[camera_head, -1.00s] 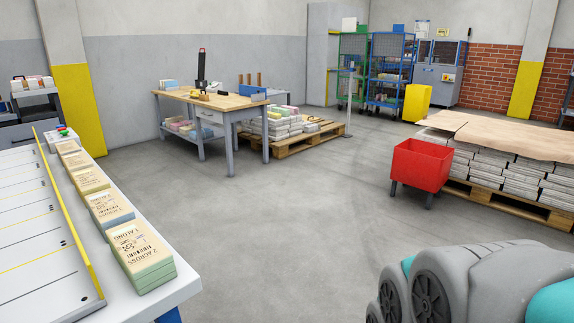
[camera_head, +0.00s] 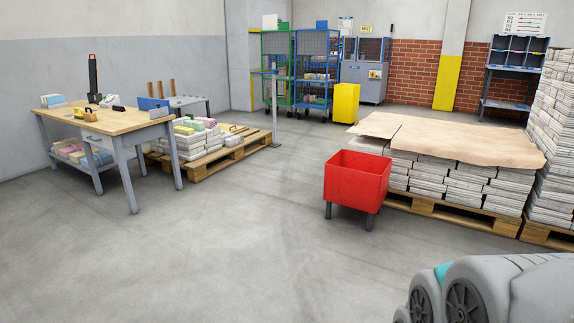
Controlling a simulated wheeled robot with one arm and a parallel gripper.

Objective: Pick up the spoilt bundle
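I cannot single out a spoilt bundle in this view. Several bundles with white, yellow, pink and green tops lie stacked on a wooden pallet (camera_head: 215,168) beside the workbench, but their condition is too small to tell. A red bin (camera_head: 357,181) on legs stands on the floor right of centre; its inside looks empty as far as I can see. My gripper is not in view; only a grey and teal part of my own arm shows at the bottom right.
A wooden-topped workbench (camera_head: 103,121) stands at the left. Paper-covered bundle stacks (camera_head: 455,140) on pallets fill the right. Green and blue cage trolleys (camera_head: 312,75), a yellow bin (camera_head: 346,103) and a grey machine (camera_head: 371,73) stand at the back. The floor (camera_head: 240,240) ahead is clear.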

